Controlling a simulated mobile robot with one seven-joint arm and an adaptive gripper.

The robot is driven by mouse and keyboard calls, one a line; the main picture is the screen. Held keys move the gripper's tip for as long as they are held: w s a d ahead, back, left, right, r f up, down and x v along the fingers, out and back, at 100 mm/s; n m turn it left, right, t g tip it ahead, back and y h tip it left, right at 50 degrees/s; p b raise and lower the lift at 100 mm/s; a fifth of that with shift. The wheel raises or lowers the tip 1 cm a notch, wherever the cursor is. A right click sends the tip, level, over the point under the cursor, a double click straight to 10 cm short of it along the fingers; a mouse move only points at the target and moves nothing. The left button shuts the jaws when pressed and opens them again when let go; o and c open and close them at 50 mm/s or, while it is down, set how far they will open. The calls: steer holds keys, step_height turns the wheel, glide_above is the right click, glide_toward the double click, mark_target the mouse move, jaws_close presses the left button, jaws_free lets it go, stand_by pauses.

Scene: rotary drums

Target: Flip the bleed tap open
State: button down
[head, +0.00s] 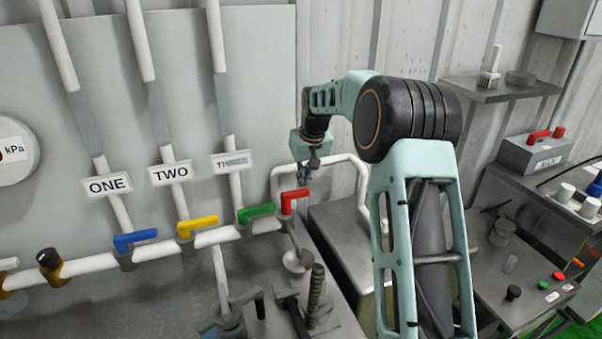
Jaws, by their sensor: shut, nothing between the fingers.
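A row of lever taps sits on a white horizontal pipe (97,263) in the head view. At its right end is a tap with a red handle (295,195), which has no readable label, so I cannot confirm it is the bleed tap. To its left are a green handle (257,212), a yellow handle (198,226) and a blue handle (136,239). My gripper (304,181) points down just above the red handle, shut and empty. Its fingertips are small and dark, and I cannot tell whether they touch the handle.
Signs ONE (108,185), TWO (170,174) and THREE (232,160) hang on the upright pipes. A black knob (48,257) is at the far left. A bent white pipe (340,160) rises behind my gripper. A bench with small parts (525,285) stands at the right.

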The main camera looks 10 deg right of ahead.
mark_target(302, 197)
steer(key=shift+s, duration=0.35)
steer(key=shift+s+d+m+b, duration=0.15)
steer(key=shift+s+m+b, duration=0.1)
steer(key=shift+m+b, duration=0.3)
steer(key=shift+s+d+f+m+h+b, duration=0.15)
steer(key=shift+s+m+h+b, duration=0.5)
steer(key=shift+m, duration=0.6)
steer(key=s+m, duration=0.1)
steer(key=m, duration=0.2)
steer(key=s+m+g+h+b, duration=0.1)
steer(key=s+m, duration=0.1)
steer(key=m, duration=0.1)
steer(key=s+a+m+h, duration=0.1)
steer(key=s+m, duration=0.1)
steer(key=m, duration=0.1)
steer(key=shift+a+r+g+h, duration=0.1)
steer(key=shift+r+g+h, duration=0.1)
steer(key=shift+g+h, duration=0.1)
steer(key=s+a+m, duration=0.1)
steer(key=m, duration=0.1)
steer(key=a+m+g, duration=0.1)
steer(key=m, duration=0.1)
steer(key=shift+s+h, duration=0.25)
steer(key=shift+s, duration=0.15)
steer(key=shift+a, duration=0.2)
